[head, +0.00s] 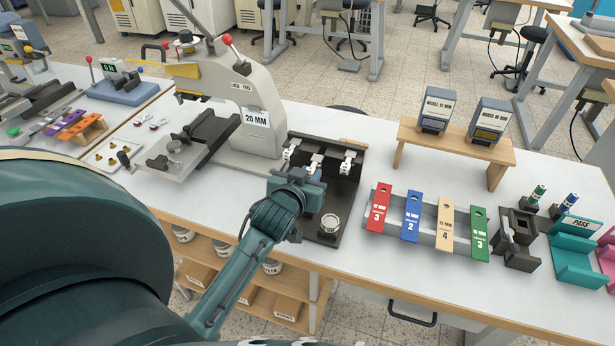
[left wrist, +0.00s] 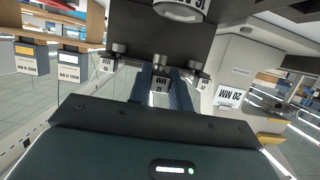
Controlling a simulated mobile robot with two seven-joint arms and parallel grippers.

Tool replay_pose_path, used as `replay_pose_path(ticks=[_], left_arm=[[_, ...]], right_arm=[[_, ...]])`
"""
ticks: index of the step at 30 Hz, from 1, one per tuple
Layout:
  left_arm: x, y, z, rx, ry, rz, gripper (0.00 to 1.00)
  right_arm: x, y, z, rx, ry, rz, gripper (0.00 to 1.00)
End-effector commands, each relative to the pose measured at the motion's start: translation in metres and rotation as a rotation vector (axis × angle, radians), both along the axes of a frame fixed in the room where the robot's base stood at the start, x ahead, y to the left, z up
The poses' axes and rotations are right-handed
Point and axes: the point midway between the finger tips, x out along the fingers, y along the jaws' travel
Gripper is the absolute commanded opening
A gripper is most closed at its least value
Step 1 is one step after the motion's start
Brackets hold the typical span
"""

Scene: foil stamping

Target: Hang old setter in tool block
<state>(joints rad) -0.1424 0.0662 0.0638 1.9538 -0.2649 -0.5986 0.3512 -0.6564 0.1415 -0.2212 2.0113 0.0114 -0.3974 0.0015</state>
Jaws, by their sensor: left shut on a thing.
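The dark tool block (head: 352,190) stands on the white bench beside the press. Small setters with white tags are at its back: one at left (head: 289,153), one at right (head: 348,162). My left gripper (head: 313,177) is in front of the block, shut on a middle setter (head: 316,160). In the left wrist view its blue fingers (left wrist: 162,92) flank this setter's tag, which seems to read 12 MM (left wrist: 159,82). It lies between the two neighbouring setters; whether the block bears it I cannot tell. A round white-labelled piece (head: 330,223) sits at the block's front. My right gripper is not in view.
The press (head: 255,130) marked 20 MM stands close left of the block. Colored numbered strips (head: 412,215) on a rack stand to the right. A wooden stand (head: 455,140) with two labelled boxes is behind them. Bare bench (head: 385,165) lies between.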

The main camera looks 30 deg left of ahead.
Motion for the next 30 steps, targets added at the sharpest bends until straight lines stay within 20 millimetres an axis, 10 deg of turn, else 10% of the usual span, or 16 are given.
replay_pose_path(ticks=[30], left_arm=[[0.0000, -0.0003, 0.0008, 0.000, -0.002, 0.000, 0.02]], right_arm=[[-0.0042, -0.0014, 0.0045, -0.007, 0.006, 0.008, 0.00]])
